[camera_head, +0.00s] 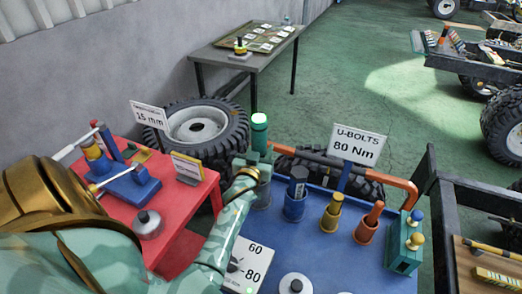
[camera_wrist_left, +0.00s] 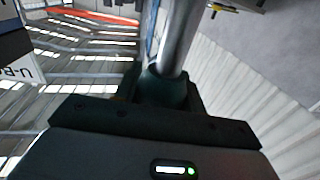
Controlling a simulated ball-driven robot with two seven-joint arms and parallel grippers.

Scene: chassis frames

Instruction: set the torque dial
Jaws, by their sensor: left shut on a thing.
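The white dial plate (camera_head: 247,268) sits at the near left edge of the blue-topped bench, marked 60 and 80. A black mark shows on it, but my camouflage-patterned left arm covers its left part, so I cannot tell the setting. My left gripper (camera_head: 253,167) is beyond the plate, raised near the bench's far left corner. It is shut on a shaft-like thing with a green cylinder (camera_head: 259,133) standing above the jaws. In the left wrist view a silver shaft (camera_wrist_left: 178,40) runs up from between the jaws (camera_wrist_left: 166,92). My right gripper is not in view.
A sign (camera_head: 357,148) reads "U-BOLTS 80 Nm". The blue bench (camera_head: 330,262) carries several coloured sockets in holders and a grey round knob (camera_head: 296,284). A red bench (camera_head: 185,215) stands left with a "15 mm" sign (camera_head: 149,115). A dark chassis frame (camera_head: 450,225) is at right.

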